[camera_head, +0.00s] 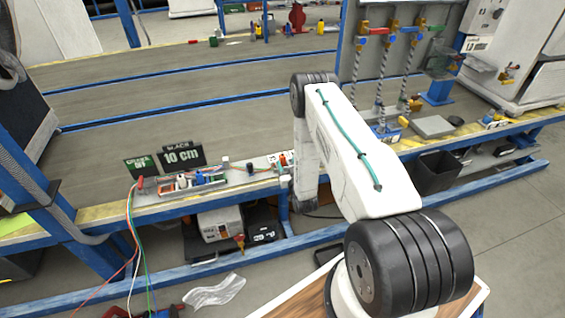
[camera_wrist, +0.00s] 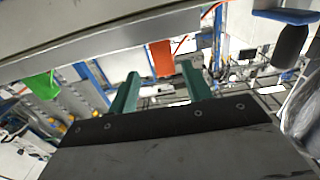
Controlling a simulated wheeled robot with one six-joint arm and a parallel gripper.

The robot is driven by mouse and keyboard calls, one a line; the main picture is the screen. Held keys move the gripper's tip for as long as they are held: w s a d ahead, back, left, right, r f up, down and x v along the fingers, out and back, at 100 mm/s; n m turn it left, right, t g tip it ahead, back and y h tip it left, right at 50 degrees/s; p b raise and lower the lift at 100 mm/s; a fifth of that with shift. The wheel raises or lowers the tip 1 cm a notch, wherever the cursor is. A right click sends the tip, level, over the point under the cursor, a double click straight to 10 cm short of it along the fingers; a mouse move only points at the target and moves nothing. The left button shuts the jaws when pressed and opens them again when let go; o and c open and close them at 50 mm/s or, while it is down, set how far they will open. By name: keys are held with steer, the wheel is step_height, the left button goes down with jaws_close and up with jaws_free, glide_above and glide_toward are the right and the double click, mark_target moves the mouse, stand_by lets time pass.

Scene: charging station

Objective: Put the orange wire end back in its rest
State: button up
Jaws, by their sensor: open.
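A tray of small coloured parts (camera_head: 190,182) sits on the near bench in the head view. A thin orange-red wire (camera_head: 262,169) seems to run along the bench to its right; its end and rest are too small to tell. In the wrist view, a thin orange strand (camera_wrist: 181,44) shows beside an orange-red block (camera_wrist: 161,58); I cannot tell whether it is the wire end. My gripper (camera_wrist: 160,84) shows two green fingers wide apart, with nothing visibly held between them. In the head view my arm reaches over the bench edge, and the gripper is hidden.
Loose wires (camera_head: 136,235) hang from the bench's left front edge. Two small signs (camera_head: 182,155) stand behind the tray. A black bin (camera_head: 438,172) stands below the bench at right. A green block (camera_wrist: 43,85) is left in the wrist view. The bench (camera_head: 90,110) behind is largely clear.

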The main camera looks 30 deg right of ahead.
steer(key=x, duration=0.6)
steer(key=shift+w+a+r, duration=0.15)
steer(key=shift+w+a, duration=0.1)
steer(key=shift+w, duration=0.05)
steer(key=shift+c, duration=0.3)
steer(key=c, duration=1)
